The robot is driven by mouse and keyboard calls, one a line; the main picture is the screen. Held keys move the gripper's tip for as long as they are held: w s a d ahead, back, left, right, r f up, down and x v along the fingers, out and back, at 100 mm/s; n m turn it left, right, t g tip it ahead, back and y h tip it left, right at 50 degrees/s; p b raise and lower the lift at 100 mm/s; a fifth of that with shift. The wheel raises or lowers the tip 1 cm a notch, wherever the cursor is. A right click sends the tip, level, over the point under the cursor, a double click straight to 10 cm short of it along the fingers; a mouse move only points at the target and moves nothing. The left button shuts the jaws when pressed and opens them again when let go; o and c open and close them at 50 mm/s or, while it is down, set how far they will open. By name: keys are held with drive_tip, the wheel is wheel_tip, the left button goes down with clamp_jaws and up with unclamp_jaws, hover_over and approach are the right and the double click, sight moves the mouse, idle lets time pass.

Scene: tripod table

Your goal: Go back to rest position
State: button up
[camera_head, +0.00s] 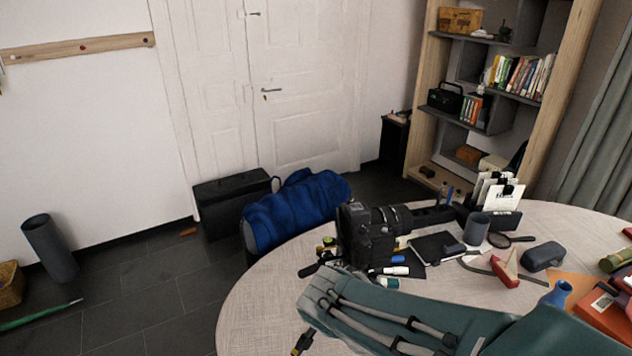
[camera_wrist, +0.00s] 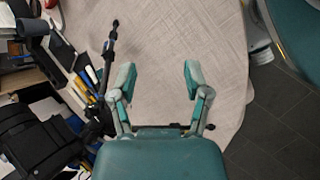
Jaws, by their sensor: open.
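My gripper (camera_wrist: 159,82) shows in the wrist view with its two teal-padded fingers spread wide. Nothing is between the fingers, and the pale tabletop (camera_wrist: 190,30) lies below them. A black rod-like thing (camera_wrist: 109,48) lies just left of the left finger; I cannot tell whether they touch. In the head view, a teal part of my arm with grey cables reaches over the round table (camera_head: 250,300) from the lower right. My fingers cannot be made out there.
A black camera (camera_head: 368,235) with a long lens stands on the table near the arm. Beyond it are a grey cup (camera_head: 476,229), a magnifying glass (camera_head: 510,240) and a grey case (camera_head: 543,256). A blue bag (camera_head: 295,210) is behind the table.

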drive_tip(key=s+d+r+m+t+y, duration=0.2)
drive_tip(key=r+m+y, duration=0.5)
drive_tip(key=m, duration=0.4)
drive_tip(key=s+t, duration=0.1)
drive_tip(key=t, duration=0.1)
drive_tip(key=shift+s+d+r+t, duration=0.25)
drive_tip(key=shift+s+r+t, duration=0.05)
drive_tip(key=shift+s, duration=0.05)
idle(2.9)
